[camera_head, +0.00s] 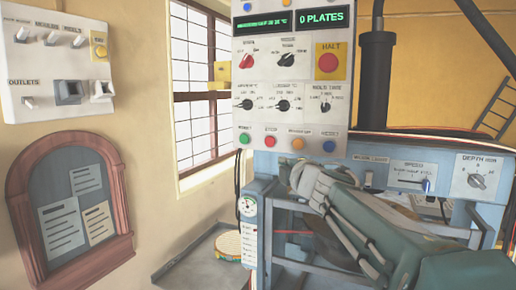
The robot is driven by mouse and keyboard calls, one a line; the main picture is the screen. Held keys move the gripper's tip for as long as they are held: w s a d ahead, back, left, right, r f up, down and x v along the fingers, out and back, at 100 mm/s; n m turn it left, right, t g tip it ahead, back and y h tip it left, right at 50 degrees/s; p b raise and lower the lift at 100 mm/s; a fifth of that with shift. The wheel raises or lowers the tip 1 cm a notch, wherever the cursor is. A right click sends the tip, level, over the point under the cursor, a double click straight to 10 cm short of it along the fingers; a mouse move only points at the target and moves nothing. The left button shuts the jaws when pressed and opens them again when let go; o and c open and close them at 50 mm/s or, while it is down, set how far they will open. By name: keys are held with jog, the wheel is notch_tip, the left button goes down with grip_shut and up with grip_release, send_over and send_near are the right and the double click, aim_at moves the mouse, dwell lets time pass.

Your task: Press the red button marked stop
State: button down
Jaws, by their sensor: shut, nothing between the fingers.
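The small red button (271,141) is in the bottom row of the white control panel (252,112), between a green button (244,139) and an orange button (298,144). The small label above it appears to read STOP. A larger red button (328,63) on a yellow plate marked HALT is higher on the same panel. My gripper (303,177) is shut and empty, below the button row and slightly right of the small red button in the picture. My arm reaches in from the lower right. The gap in depth between gripper and panel cannot be told.
A blue button (329,146) ends the row at right. Knobs and two displays fill the panel above. The blue press frame (375,174) with a slider and depth dial stands right of the gripper. A switch box (62,58) and noticeboard (72,200) hang at left.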

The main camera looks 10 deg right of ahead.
jog(key=shift+w+a+r+n, duration=0.1)
jog(key=shift+w+a+n, duration=0.15)
jog(key=shift+n, duration=0.15)
jog(key=shift+d, duration=0.1)
send_near(270, 141)
jog(key=w+a+f, duration=0.2)
jog(key=w+a, duration=0.2)
jog(key=shift+w+d+r, duration=0.1)
jog(key=shift+w+d, duration=0.4)
jog(key=shift+w, duration=0.35)
jog(key=shift+w+d, duration=0.5)
jog(key=shift+w, duration=0.3)
